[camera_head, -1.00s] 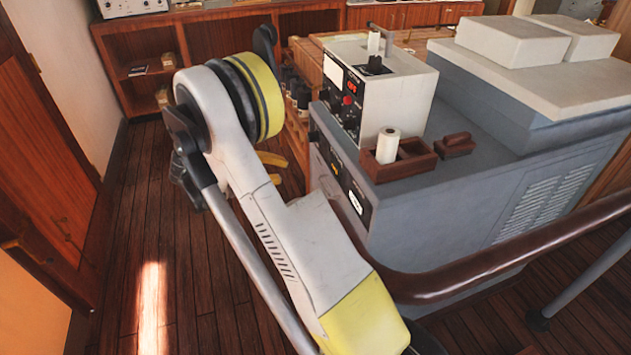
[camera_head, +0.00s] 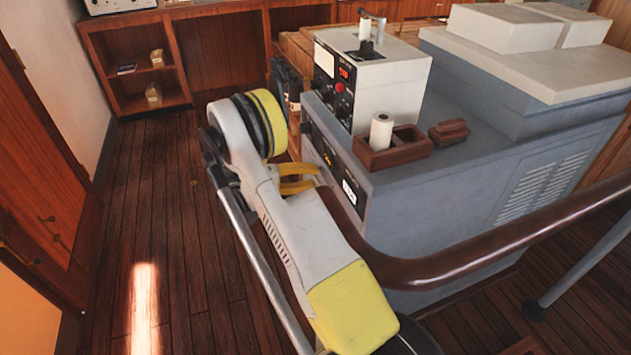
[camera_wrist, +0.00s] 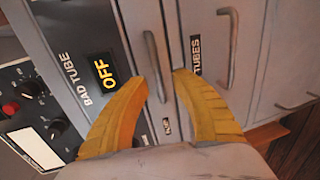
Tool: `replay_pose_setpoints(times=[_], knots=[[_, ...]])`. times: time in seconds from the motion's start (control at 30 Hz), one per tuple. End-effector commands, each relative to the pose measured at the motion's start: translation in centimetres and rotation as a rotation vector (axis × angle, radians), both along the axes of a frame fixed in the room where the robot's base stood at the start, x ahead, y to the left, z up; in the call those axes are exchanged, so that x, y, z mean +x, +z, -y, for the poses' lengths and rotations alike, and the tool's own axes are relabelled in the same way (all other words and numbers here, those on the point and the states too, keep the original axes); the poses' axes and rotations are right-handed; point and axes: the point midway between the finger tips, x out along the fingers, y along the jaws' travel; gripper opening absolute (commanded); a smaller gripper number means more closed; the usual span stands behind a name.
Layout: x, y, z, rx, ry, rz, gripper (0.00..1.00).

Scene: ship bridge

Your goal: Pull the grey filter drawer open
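The grey drawer front (camera_wrist: 168,25) with a slim vertical handle (camera_wrist: 151,50) is at the centre of the wrist view. Whether a fingertip touches the handle is unclear. In the head view my gripper (camera_head: 298,179) reaches to the front of the grey cabinet (camera_head: 440,215). The drawer itself is hidden there.
A second front, labelled TUBES, has its own handle (camera_wrist: 231,45) close on the right. An OFF display (camera_wrist: 102,71) is on the left. On the cabinet stand a control box (camera_head: 390,95) and a wooden holder (camera_head: 395,155). A brown rail (camera_head: 470,262) runs in front. The floor at left is clear.

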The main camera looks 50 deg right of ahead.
Motion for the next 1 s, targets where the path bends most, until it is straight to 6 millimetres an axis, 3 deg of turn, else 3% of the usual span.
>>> replay_pose_setpoints(times=[0.17,0.43,0.53,0.57,1.0], knots=[[-0.7,-0.3,1.1,0.000,0.000,0.000,0.30],[-0.7,-0.2,1.2,0.000,0.000,0.000,0.30],[-0.7,-0.2,1.2,0.000,0.000,0.000,0.02],[-0.7,-0.2,1.2,0.000,0.000,0.000,0.00],[-0.8,-0.2,1.5,0.000,0.001,0.000,0.00]])
